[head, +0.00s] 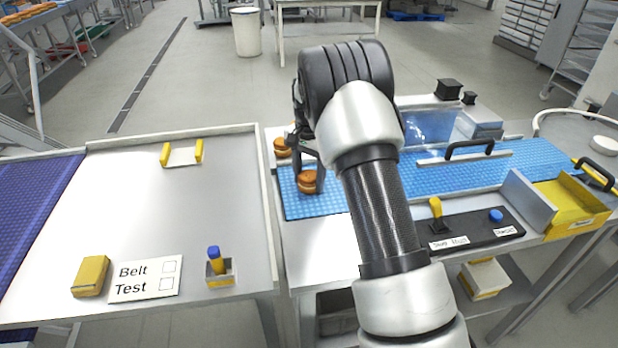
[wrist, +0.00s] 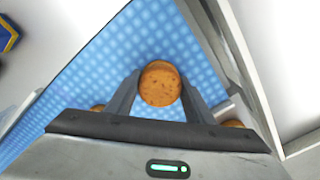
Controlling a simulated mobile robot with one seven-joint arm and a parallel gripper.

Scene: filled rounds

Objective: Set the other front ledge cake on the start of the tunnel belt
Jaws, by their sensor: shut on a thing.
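A round brown filled cake (head: 307,185) is between the fingers of my gripper (head: 306,166), over the left end of the blue tunnel belt (head: 328,205). The wrist view shows its round top (wrist: 160,84) between both fingertips, with the blue belt (wrist: 95,75) around it. My gripper is shut on this cake. I cannot tell whether its underside touches the belt. Another cake (head: 282,150) sits behind and left, at the belt's left edge, partly hidden by my gripper. In the wrist view, two brown pieces, left (wrist: 97,108) and right (wrist: 233,123), show partly behind my gripper.
The clear tunnel cover (head: 428,126) stands over the belt to the right, partly behind my arm. A control panel (head: 470,229) with a yellow lever and blue button lies in front. A yellow tray (head: 578,204) is at right. The left table (head: 150,225) is mostly clear.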

